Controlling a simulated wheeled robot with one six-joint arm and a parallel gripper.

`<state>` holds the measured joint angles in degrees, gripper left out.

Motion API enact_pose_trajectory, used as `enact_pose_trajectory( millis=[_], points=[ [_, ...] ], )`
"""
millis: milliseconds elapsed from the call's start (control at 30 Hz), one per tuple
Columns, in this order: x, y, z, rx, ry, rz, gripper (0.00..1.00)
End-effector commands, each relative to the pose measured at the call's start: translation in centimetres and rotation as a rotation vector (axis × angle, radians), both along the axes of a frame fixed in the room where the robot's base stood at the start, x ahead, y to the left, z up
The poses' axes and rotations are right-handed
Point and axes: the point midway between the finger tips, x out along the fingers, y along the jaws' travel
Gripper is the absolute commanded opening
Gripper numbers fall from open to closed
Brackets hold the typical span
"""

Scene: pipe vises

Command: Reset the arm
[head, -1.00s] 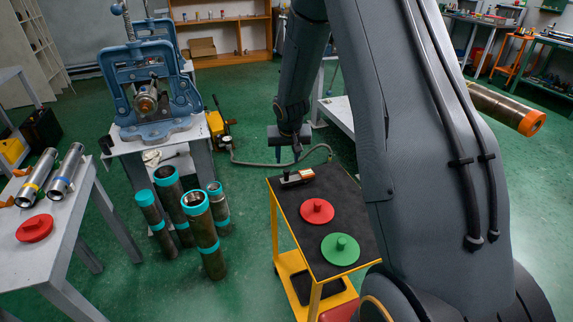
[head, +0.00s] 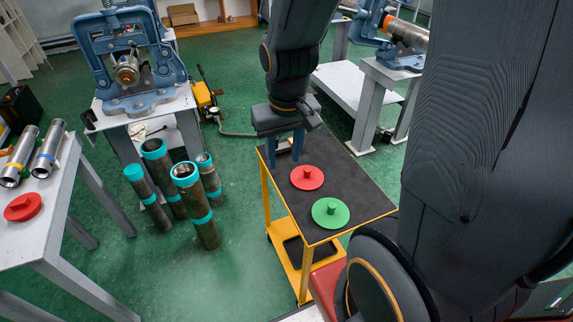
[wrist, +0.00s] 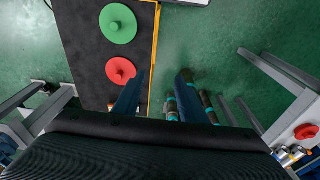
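My gripper (head: 285,150) points down over the far end of the yellow cart (head: 270,215), left of the red disc. Its two blue-grey fingers stand apart with nothing between them. In the wrist view my gripper (wrist: 157,95) also shows two separated, empty fingers, with the cart's edge and floor beyond. My arm fills much of the right side of the head view. A red disc (head: 307,177) and a green disc (head: 331,212), each with a knob, lie on the cart's black top. They also show in the wrist view, red (wrist: 121,71) and green (wrist: 118,24).
Several dark pipes with teal bands (head: 189,190) stand on the floor left of the cart. A blue vise (head: 128,65) holds a pipe on a grey stand. A table at left carries two steel pipes (head: 47,150) and a red disc (head: 22,207). Another vise (head: 392,40) stands at upper right.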

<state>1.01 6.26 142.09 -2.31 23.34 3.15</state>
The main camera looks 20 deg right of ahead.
Motion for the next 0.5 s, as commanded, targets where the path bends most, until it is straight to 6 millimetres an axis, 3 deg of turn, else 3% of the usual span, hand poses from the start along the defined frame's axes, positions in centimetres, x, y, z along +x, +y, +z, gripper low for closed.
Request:
enact_pose_trajectory(
  millis=[100, 200, 500],
  points=[
    [-2.8, 0.8, 0.4, 0.009, 0.023, 0.025, 0.38],
    [-4.0, 1.1, 0.4, 0.014, 0.033, 0.036, 0.38],
    [-4.3, 1.2, 0.4, 0.015, 0.037, 0.039, 0.38]
  ],
)
